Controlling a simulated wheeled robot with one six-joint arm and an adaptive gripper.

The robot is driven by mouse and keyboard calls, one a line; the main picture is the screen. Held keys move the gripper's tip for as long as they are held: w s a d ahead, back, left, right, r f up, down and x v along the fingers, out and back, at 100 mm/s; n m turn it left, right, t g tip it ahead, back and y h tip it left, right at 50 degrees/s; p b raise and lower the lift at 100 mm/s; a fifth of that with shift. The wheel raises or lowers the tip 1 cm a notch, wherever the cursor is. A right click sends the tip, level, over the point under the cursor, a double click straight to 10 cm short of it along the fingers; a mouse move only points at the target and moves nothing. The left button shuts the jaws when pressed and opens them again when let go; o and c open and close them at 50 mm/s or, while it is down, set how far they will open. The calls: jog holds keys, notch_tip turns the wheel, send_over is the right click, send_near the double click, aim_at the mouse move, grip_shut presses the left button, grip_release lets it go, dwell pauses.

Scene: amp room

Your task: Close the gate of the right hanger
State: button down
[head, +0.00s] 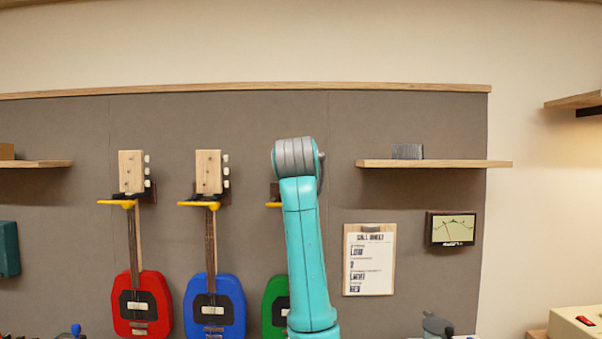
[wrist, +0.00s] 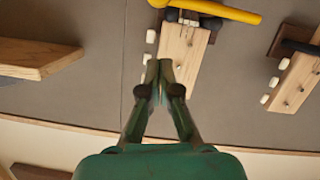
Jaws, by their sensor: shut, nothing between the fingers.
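Three guitars hang in a row on the grey wall panel: red (head: 143,303), blue (head: 214,305) and green (head: 274,305). The right hanger carries the green guitar and is mostly hidden behind my arm. The left end of its yellow gate (head: 273,204) shows beside the arm. In the wrist view, which looks inverted, this yellow gate (wrist: 215,9) lies at the top, beyond the wooden headstock (wrist: 186,50). My gripper (wrist: 159,66) is shut and empty, its tips overlapping the headstock's edge in the picture. I cannot tell whether they touch.
Yellow gates show on the left hanger (head: 117,203) and middle hanger (head: 198,205). A wooden shelf (head: 435,163) stands out right of my arm and also shows in the wrist view (wrist: 35,58). A clipboard (head: 369,260) and a small screen (head: 452,229) hang below it.

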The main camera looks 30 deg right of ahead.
jog(key=shift+s+d+f+m+t+y, duration=0.1)
jog(key=shift+s+d+f+m+y, duration=0.15)
jog(key=shift+f+m, duration=0.4)
jog(key=shift+s+d+f+m+t+y, duration=0.15)
jog(key=shift+d+f+m, duration=0.2)
jog(key=shift+f, duration=0.65)
jog(key=shift+s+d+f+m+t+y, duration=0.15)
jog(key=shift+d+f+m, duration=0.25)
jog(key=shift+f, duration=0.4)
jog(key=shift+f, duration=0.15)
jog(key=s+a+r, duration=0.4)
jog(key=s+r, duration=0.2)
jog(key=s, duration=0.3)
jog(key=shift+a+r, duration=0.25)
jog(key=shift+r, duration=0.15)
